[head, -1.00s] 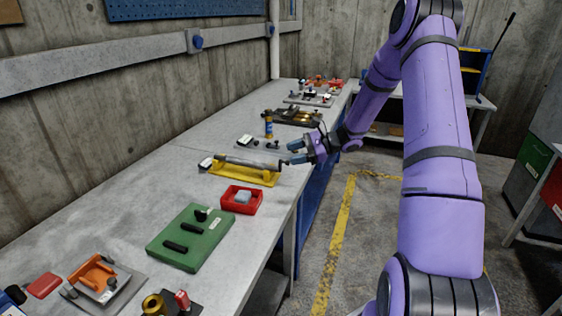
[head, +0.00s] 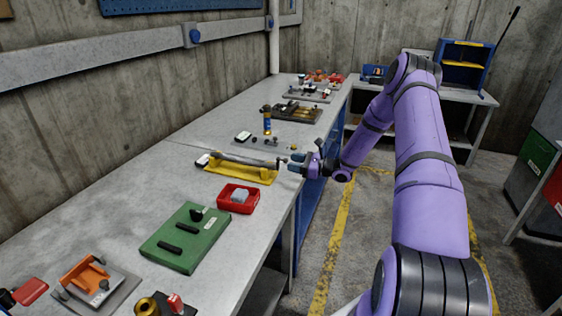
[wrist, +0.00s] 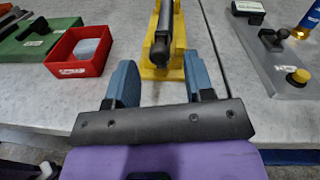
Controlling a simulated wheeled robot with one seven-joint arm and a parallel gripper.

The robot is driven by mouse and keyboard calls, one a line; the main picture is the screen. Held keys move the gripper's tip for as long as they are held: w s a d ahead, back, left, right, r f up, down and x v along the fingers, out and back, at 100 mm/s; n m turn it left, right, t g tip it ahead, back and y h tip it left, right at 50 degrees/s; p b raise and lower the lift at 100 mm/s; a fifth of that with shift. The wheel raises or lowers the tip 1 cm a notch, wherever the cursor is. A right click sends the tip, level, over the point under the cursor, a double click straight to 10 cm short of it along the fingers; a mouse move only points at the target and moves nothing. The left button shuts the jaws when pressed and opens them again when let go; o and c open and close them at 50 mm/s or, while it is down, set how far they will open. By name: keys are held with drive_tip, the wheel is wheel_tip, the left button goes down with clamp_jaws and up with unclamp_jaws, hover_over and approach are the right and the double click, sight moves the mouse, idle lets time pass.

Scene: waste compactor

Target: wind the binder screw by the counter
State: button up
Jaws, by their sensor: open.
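The device that looks like the binder screw is a yellow cradle (head: 250,178) with a dark rod (head: 238,161) lying along it, near the bench's right edge. A small white-faced block, perhaps the counter (head: 203,160), sits at its far left end. My gripper (head: 297,163) is just off the rod's right end. In the wrist view my gripper (wrist: 161,72) is open, one blue finger on each side of the rod's dark end (wrist: 160,48). The yellow cradle (wrist: 150,68) shows behind it. I cannot tell whether the fingers touch anything.
A red tray (head: 238,208) with a grey block and a green board (head: 187,238) with black handles lie nearer on the bench. A blue-and-yellow bottle (head: 267,124) and a grey plate (wrist: 285,70) with knobs stand beyond.

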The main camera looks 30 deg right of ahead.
sight(281, 160)
drive_tip(key=shift+x, duration=2.7)
drive_tip(key=shift+c, duration=0.2)
clamp_jaws()
